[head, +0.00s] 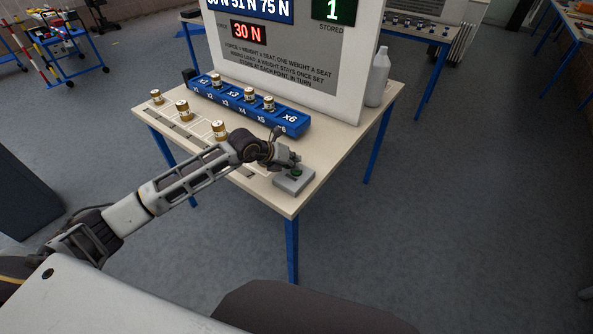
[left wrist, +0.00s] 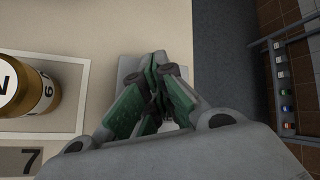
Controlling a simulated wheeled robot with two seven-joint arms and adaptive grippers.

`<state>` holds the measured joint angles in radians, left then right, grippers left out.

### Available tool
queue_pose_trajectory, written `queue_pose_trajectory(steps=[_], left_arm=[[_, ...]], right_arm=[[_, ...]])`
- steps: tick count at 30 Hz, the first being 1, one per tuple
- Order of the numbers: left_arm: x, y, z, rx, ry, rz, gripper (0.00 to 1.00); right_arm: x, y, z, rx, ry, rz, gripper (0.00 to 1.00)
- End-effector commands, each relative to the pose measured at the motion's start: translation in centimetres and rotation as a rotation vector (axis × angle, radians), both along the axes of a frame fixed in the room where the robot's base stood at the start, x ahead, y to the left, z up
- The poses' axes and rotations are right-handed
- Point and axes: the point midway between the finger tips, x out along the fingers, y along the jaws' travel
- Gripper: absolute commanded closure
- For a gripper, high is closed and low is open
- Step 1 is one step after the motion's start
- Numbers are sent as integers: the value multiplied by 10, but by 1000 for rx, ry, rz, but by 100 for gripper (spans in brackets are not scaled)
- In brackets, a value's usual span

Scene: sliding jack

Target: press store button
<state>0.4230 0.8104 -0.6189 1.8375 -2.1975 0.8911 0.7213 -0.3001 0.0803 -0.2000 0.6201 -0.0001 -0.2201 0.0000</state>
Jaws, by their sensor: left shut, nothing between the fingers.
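The store button (head: 297,171) is a small green button on a grey box (head: 293,182) near the front right corner of the table. My left gripper (head: 293,162) is right above the box, its fingertips at or just over the button; I cannot tell if they touch. In the left wrist view the shut, empty fingers (left wrist: 158,85) point down over the grey box (left wrist: 128,64), and they hide the button. The display panel (head: 290,45) reads "30 N" in red and "1" stored in green. My right gripper does not show.
A blue rack (head: 246,108) marked x1 to x6 holds several brass weights. More weights (head: 182,110) stand on pads in front; one weight (left wrist: 28,88) is close left of the gripper in the wrist view. A white bottle (head: 377,78) stands at the table's right edge.

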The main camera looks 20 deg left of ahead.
Motion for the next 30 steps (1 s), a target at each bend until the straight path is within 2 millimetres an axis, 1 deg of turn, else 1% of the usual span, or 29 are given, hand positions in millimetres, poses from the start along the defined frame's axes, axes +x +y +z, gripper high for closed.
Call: queue_pose_trajectory(steps=[9, 23, 30], left_arm=[[0, 0, 13, 0, 0, 0, 100], [0, 0, 15, 0, -1, 1, 100], [0, 0, 25, 0, -1, 1, 100]], right_arm=[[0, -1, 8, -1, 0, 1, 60], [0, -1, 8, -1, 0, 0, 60], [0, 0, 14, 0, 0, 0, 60]])
